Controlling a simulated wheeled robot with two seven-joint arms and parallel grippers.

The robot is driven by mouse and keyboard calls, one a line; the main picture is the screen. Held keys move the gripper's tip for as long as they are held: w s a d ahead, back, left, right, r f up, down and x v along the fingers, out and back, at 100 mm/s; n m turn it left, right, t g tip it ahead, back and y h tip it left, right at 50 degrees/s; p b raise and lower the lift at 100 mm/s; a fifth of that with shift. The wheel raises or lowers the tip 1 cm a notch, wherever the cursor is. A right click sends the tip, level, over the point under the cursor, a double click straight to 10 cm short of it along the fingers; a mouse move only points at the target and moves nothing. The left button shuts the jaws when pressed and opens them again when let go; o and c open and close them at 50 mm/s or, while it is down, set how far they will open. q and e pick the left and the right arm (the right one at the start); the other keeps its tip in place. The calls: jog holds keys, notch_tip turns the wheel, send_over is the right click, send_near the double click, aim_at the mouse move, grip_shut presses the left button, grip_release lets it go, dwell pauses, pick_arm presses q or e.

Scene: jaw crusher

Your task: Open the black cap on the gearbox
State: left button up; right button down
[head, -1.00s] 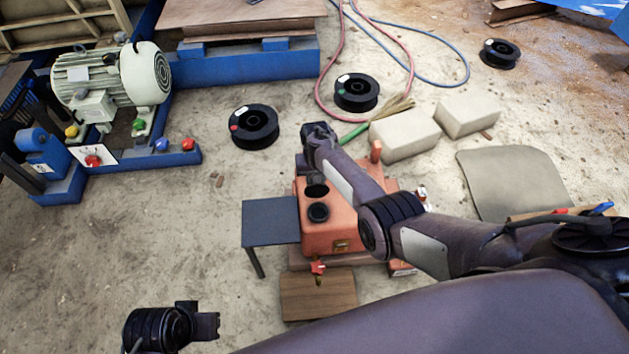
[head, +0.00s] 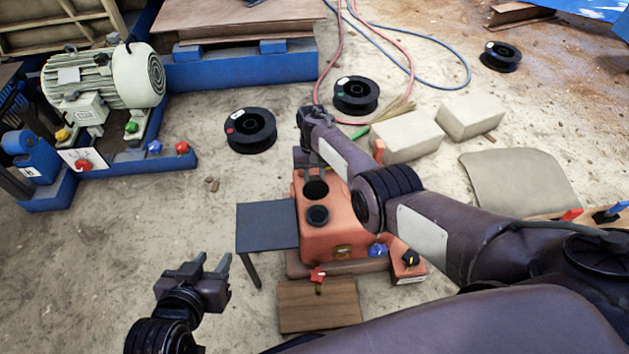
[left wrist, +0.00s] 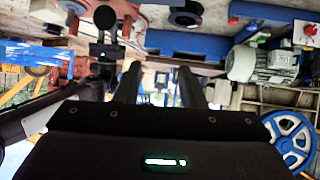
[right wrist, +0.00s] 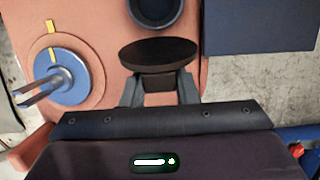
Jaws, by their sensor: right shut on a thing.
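The orange gearbox (head: 325,240) stands in the middle of the head view. The black cap (head: 315,189) shows as a dark disc beside a round black-rimmed opening (head: 317,215). In the right wrist view the cap (right wrist: 158,55) is tilted, with the opening's rim (right wrist: 155,14) just beyond it. My right gripper (head: 315,166) is shut on the cap's edge tab; its fingers (right wrist: 159,88) flank the tab. I cannot tell whether the cap still touches the gearbox. My left gripper (head: 210,266) is open and empty, left of the gearbox; its fingers (left wrist: 158,85) stand apart.
A dark side plate (head: 267,226) juts left from the gearbox. A blue dial with a metal handle (right wrist: 62,78) is near my right fingers. A wooden board (head: 318,303) lies in front. Pale blocks (head: 405,137) and black spools (head: 250,130) lie behind.

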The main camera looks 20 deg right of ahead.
jog(key=shift+w+f+g+b, duration=0.2)
jog(key=shift+g+b, duration=0.1)
jog(key=shift+b, duration=0.4)
pick_arm(q)
jog(key=w+r+t+h, duration=0.1)
jog(key=w+r+t, duration=0.1)
jog(key=r, duration=0.4)
jog(key=w+r+t+h, duration=0.1)
jog(key=w+r+t, duration=0.2)
jog(key=r, duration=0.4)
jog(key=shift+w+d+r+t+h, duration=0.3)
jog(key=shift+d+t, duration=0.1)
jog(key=shift+t, duration=0.5)
jog(key=shift+f, duration=0.1)
pick_arm(e)
jog(key=c, duration=1.1)
grip_release()
jog(key=shift+r, duration=0.1)
